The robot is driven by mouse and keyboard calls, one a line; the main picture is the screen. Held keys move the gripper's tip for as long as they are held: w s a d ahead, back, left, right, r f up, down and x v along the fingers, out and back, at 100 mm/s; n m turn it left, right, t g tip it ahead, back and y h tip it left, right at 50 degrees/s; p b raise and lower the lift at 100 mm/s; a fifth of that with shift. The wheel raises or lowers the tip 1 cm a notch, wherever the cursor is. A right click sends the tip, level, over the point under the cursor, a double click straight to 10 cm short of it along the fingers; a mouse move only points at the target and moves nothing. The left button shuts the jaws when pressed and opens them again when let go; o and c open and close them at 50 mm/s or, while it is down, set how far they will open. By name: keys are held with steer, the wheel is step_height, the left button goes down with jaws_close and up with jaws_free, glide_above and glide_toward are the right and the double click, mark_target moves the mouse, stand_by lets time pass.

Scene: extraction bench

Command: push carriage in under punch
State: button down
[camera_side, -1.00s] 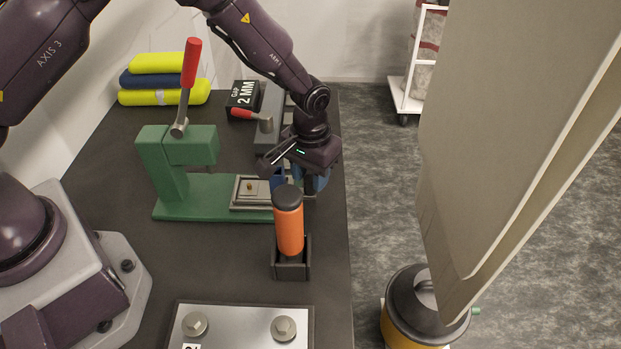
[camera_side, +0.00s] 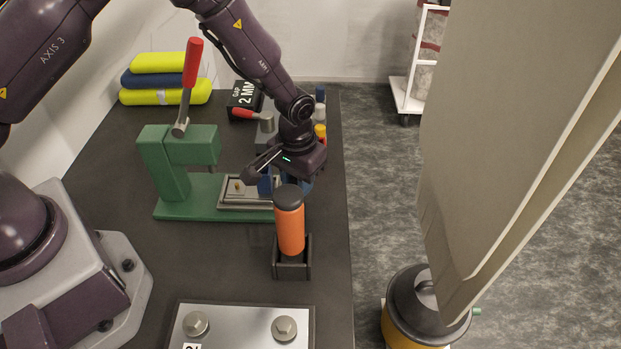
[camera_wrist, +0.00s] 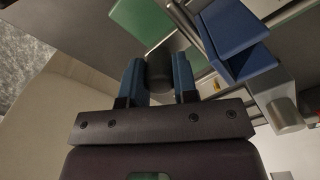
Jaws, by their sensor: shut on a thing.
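The green press (camera_side: 180,170) has a red-handled lever (camera_side: 190,85) standing up. The grey carriage (camera_side: 229,196) sits in the rail on the press base, with a small brass-coloured piece (camera_side: 239,186) on it, just right of the press head. My gripper (camera_side: 284,184) is at the carriage's right end. In the wrist view its blue fingers (camera_wrist: 158,80) are closed around a dark round knob (camera_wrist: 158,62), with the green press beyond. The grip is partly hidden behind the orange bottle in the side view.
The orange bottle (camera_side: 290,228) stands in a dark holder (camera_side: 291,266) close in front of my gripper. A plate with two knobs (camera_side: 240,330) lies at the front. The table's right edge is close.

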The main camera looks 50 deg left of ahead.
steer(key=shift+s+a, duration=1.65)
steer(key=c, duration=1.2)
jaws_free()
steer(key=shift+o, duration=0.2)
step_height(320, 180, up, 13)
steer(key=shift+w, duration=0.1)
step_height(320, 180, up, 13)
steer(key=t, duration=0.3)
glide_above(273, 180)
steer(key=s, duration=0.1)
steer(key=s+r+t+h, duration=0.1)
steer(key=s+r, duration=0.3)
steer(key=r, duration=0.2)
steer(key=s+a+m+t+y, duration=0.1)
steer(key=s+a, duration=0.3)
steer(key=s, duration=1)
steer(key=shift+m+t, duration=0.3)
steer(key=shift+m, duration=0.3)
